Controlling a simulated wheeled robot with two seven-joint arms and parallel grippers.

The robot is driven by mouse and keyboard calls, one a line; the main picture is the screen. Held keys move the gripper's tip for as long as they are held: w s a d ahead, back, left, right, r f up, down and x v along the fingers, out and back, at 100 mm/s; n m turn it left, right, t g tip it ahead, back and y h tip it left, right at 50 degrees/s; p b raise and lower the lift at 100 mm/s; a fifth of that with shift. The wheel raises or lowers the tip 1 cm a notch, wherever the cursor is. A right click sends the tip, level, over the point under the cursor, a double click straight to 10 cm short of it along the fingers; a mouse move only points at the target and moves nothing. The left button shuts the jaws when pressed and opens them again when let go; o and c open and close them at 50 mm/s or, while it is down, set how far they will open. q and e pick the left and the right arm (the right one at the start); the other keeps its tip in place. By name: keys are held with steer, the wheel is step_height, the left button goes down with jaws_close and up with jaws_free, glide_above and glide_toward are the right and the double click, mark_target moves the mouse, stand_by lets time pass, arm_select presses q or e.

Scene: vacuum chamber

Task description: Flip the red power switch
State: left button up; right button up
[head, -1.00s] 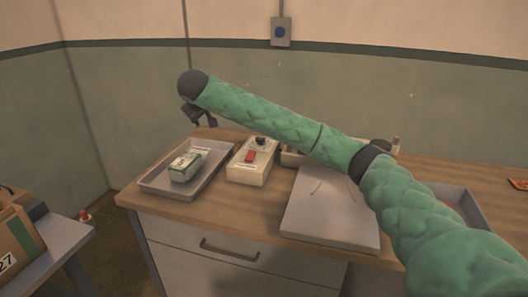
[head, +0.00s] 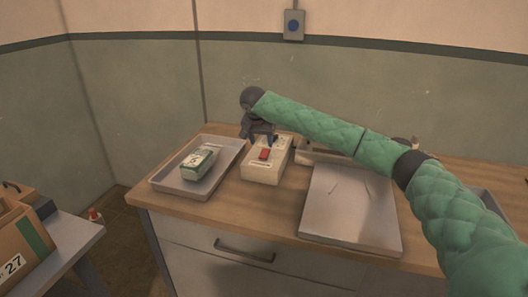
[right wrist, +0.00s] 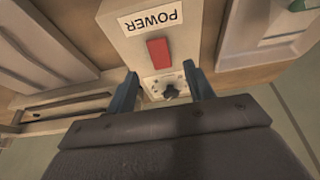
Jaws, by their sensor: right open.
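The red power switch (head: 265,154) sits on top of a cream power box (head: 262,174) on the wooden counter. In the right wrist view the red switch (right wrist: 158,53) lies below the upside-down POWER label, with a dark knob (right wrist: 170,92) on the same box. My right gripper (head: 262,141) is over the rear part of the box, behind the switch. In the right wrist view its two fingers (right wrist: 160,84) are apart and empty, one to each side of the knob's plate. I cannot tell whether the fingers touch the box. My left gripper is not in view.
A grey tray (head: 226,168) with a green-and-white package (head: 200,160) stands left of the box. A flat grey panel (head: 350,222) lies to its right. A cardboard box (head: 22,245) stands on a side table at the lower left. Bare wood shows along the counter's front.

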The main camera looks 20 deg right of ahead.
mark_target(264, 154)
steer(key=p+x, duration=0.1)
steer(key=x, duration=0.4)
steer(key=shift+w+d+f, duration=0.1)
steer(key=shift+d+f, duration=0.05)
steer(key=shift+f, duration=0.05)
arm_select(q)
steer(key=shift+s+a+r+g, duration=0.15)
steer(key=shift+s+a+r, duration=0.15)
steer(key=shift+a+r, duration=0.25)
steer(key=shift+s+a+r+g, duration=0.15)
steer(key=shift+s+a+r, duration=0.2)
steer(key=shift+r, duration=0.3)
arm_select(e)
steer(key=shift+w+d+f, duration=0.15)
steer(key=shift+f, duration=0.5)
steer(key=shift+c, duration=0.4)
